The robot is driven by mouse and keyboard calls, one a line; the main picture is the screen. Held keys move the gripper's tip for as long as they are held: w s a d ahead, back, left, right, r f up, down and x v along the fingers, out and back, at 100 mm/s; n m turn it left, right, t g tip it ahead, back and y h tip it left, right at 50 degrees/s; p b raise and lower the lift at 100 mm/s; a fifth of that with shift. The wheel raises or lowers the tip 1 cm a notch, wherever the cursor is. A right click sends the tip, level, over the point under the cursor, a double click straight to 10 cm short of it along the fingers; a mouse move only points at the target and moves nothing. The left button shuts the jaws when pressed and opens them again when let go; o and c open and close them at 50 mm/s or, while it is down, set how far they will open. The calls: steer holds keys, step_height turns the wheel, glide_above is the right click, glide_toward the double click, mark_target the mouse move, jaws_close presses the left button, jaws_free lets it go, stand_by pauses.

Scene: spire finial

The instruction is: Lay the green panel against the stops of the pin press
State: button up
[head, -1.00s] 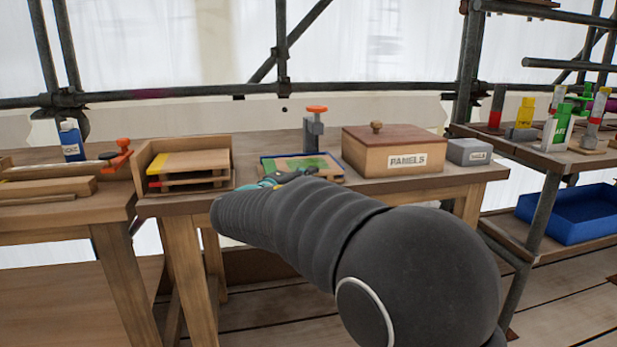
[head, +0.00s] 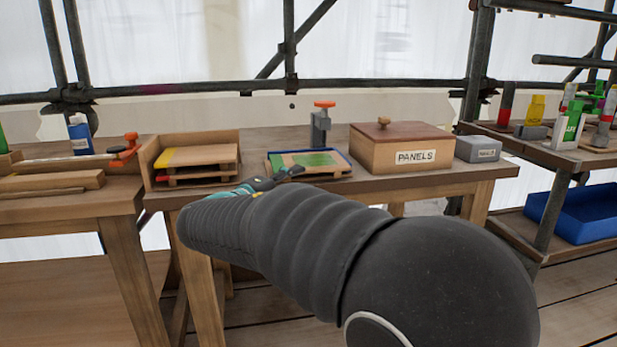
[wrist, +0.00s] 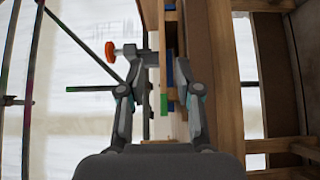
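The green panel (head: 314,158), a thin wooden board with a green patch, lies flat on the blue-edged bed (head: 349,159) of the pin press on the bench. The press has a grey post with an orange knob (head: 324,104). In the wrist view, turned sideways, the panel's green edge (wrist: 164,103) shows between the two fingers, and the orange knob (wrist: 110,52) is at upper left. My gripper (wrist: 157,62) is open, with a visible gap between the left finger and the panel.
A wooden tray (head: 149,163) left of the press holds stacked panels with yellow and red ends. A lidded PANELS box (head: 405,157) and a small grey box (head: 478,149) stand to the right. Shelving with a blue bin (head: 578,218) is at far right.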

steer(key=shift+v, duration=2.15)
steer(key=s+d+f+m+g+y, duration=0.15)
steer(key=s+d+f+g, duration=0.3)
steer(key=d, duration=0.75)
steer(key=s+d+f+m+g+y, duration=0.1)
steer(key=s+d+f+m+g, duration=0.4)
steer(key=d, duration=0.6)
steer(key=s+d+f+m+y, duration=0.1)
steer(key=s+f+m+y, duration=0.1)
steer(key=s, duration=0.7)
steer(key=s+d+f+m+y, duration=0.2)
steer(key=s+f+y, duration=0.3)
steer(key=s, duration=0.4)
steer(key=shift+s+f+m, duration=0.15)
steer(key=shift+f+m, duration=0.2)
steer(key=shift+y, duration=0.25)
jaws_close()
